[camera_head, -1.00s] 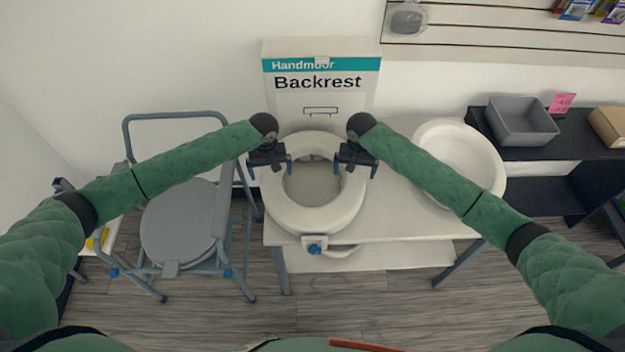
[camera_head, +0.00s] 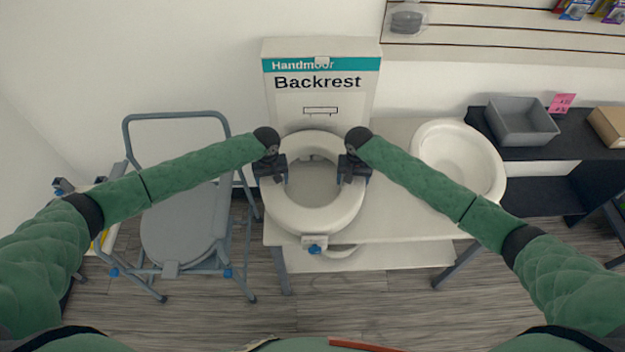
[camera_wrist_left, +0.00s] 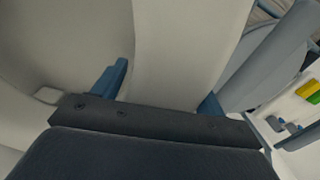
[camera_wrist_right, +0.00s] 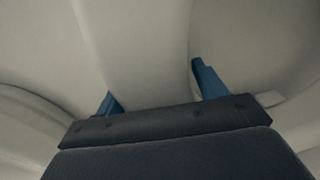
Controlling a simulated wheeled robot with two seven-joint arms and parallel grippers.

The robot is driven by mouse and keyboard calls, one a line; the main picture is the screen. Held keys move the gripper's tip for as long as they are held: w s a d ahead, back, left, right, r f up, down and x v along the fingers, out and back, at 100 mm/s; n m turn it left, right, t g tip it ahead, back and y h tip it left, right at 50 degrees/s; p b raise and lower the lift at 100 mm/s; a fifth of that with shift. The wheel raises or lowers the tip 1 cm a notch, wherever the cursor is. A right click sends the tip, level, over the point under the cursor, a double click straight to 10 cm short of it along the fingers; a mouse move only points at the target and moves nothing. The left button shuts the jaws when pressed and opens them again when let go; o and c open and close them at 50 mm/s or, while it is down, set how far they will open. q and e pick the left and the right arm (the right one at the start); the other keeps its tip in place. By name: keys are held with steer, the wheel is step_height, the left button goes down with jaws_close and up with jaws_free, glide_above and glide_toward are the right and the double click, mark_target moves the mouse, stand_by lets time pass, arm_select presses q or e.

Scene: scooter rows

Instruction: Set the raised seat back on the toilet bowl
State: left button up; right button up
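The raised seat (camera_head: 312,217) is a thick white ring with a blue knob at its front. It sits on the left part of the white table, before the Backrest box. My left gripper (camera_head: 272,172) straddles its left rim, with blue fingers close against both sides of the rim (camera_wrist_left: 175,60) in the left wrist view. My right gripper (camera_head: 354,172) straddles its right rim, and the right wrist view shows the rim (camera_wrist_right: 140,50) between its fingers. Both look shut on the rim. The toilet bowl (camera_head: 429,160), white and oval, stands to the right on the table.
The Handmoor Backrest box (camera_head: 320,95) stands upright behind the seat. A grey commode chair (camera_head: 180,225) is left of the table (camera_head: 400,226). A dark shelf with a grey bin (camera_head: 522,122) and a cardboard box (camera_head: 609,126) is at the right.

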arm_select(q)
steer(key=c, duration=0.9)
arm_select(e)
steer(key=c, duration=0.9)
steer(key=shift+c, duration=0.2)
arm_select(q)
steer(key=shift+w+r, duration=0.1)
steer(key=shift+r, duration=0.15)
arm_select(e)
steer(key=shift+w+r, duration=0.1)
steer(key=shift+r, duration=0.15)
